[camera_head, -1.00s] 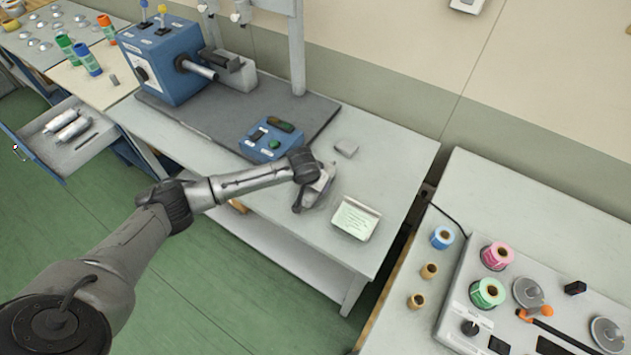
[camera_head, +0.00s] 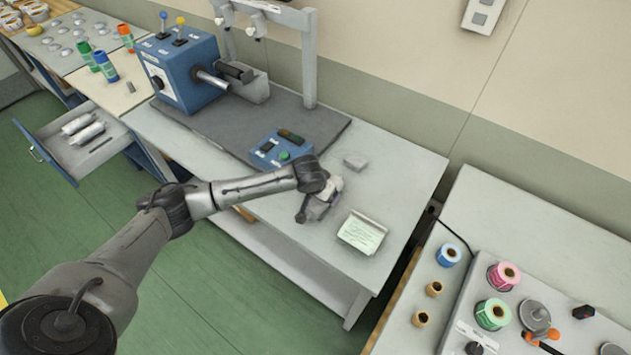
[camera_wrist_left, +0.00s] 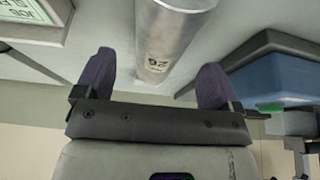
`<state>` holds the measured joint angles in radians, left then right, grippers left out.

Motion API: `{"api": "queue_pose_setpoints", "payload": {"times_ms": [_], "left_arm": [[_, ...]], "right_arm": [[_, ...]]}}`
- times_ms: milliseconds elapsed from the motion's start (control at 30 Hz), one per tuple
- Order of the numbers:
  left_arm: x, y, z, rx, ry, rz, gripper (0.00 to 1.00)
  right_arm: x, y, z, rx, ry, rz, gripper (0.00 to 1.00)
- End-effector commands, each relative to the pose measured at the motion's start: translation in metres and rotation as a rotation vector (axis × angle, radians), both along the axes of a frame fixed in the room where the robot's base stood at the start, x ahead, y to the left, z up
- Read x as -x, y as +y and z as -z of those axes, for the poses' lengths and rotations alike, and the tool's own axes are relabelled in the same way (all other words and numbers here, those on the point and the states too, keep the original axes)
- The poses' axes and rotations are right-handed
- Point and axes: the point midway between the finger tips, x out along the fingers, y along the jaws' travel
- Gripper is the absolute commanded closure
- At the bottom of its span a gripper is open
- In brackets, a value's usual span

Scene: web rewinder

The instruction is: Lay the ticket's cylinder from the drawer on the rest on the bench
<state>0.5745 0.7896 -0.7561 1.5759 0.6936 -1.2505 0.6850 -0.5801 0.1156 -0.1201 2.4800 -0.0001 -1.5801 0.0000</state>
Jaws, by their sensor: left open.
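A silver metal cylinder (camera_wrist_left: 170,38) with a printed number, perhaps 26, lies between the fingers of my left gripper (camera_wrist_left: 157,62) in the left wrist view. The fingers are open, with a gap on each side of the cylinder. In the head view my left gripper (camera_head: 312,208) is low over the bench (camera_head: 400,190), between the control box and the ticket (camera_head: 362,233), and largely hides the cylinder. I cannot tell what supports the cylinder. Two more silver cylinders (camera_head: 82,128) lie in the open drawer (camera_head: 62,152) at the left. My right gripper is not in view.
A blue control box (camera_head: 280,148) and a small grey block (camera_head: 355,161) are close to my left gripper. The blue machine (camera_head: 180,75) stands at the back left. Another table with label rolls (camera_head: 503,275) is at the right.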

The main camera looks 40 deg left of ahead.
Motion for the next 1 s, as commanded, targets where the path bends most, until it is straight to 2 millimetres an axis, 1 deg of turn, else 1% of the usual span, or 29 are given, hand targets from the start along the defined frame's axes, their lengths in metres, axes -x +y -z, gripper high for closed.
{"api": "queue_pose_setpoints", "payload": {"times_ms": [33, 200, 333, 500, 700, 933, 1000], "left_arm": [[0.004, 0.0, -0.013, -0.001, -0.002, 0.001, 0.11], [0.017, -0.002, -0.044, 0.0, -0.001, 0.002, 0.11], [0.025, -0.003, -0.064, 0.0, -0.003, 0.0, 0.11], [0.033, -0.005, -0.083, 0.001, -0.002, 0.0, 0.11], [0.038, -0.005, -0.092, 0.0, -0.001, -0.001, 0.11], [0.038, -0.005, -0.094, -0.002, -0.001, 0.005, 0.11], [0.038, -0.005, -0.093, -0.013, 0.001, 0.03, 0.11]], "right_arm": [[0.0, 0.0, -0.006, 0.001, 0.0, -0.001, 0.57], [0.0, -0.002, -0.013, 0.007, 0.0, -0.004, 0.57], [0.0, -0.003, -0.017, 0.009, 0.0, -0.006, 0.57], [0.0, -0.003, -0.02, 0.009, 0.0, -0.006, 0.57], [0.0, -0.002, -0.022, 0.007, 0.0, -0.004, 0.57], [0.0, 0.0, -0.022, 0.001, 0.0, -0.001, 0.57], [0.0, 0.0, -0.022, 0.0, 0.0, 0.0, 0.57]]}}
